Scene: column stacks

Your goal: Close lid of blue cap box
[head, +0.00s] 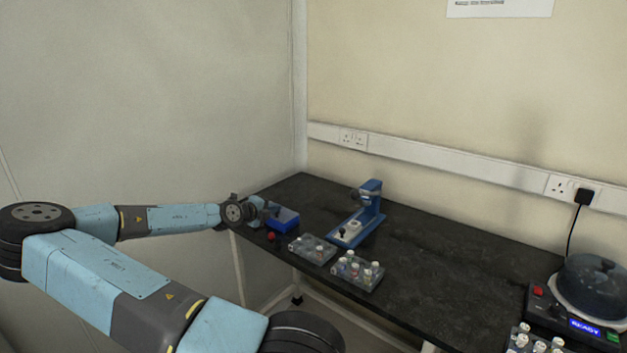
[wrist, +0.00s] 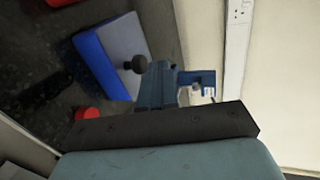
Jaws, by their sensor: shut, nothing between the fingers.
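The blue cap box (head: 284,220) sits at the far left end of the dark bench in the head view. It looks dark on top there, and the lid's angle is too small to tell. In the wrist view the blue box (wrist: 96,66) is at upper left, with a pale grey panel (wrist: 121,38) along its right side. A dark round knob (wrist: 134,64) shows at that panel's edge; I cannot tell what it belongs to. My gripper (head: 262,210) is shut and empty, just left of the box; it also shows in the wrist view (wrist: 198,82). Contact with the box is unclear.
A small red cap (head: 271,236) lies in front of the box. Two clear racks with vials (head: 312,249) (head: 358,271) and a blue device (head: 358,215) stand to the right. A machine with a READY display (head: 580,310) is at far right. The bench's middle right is clear.

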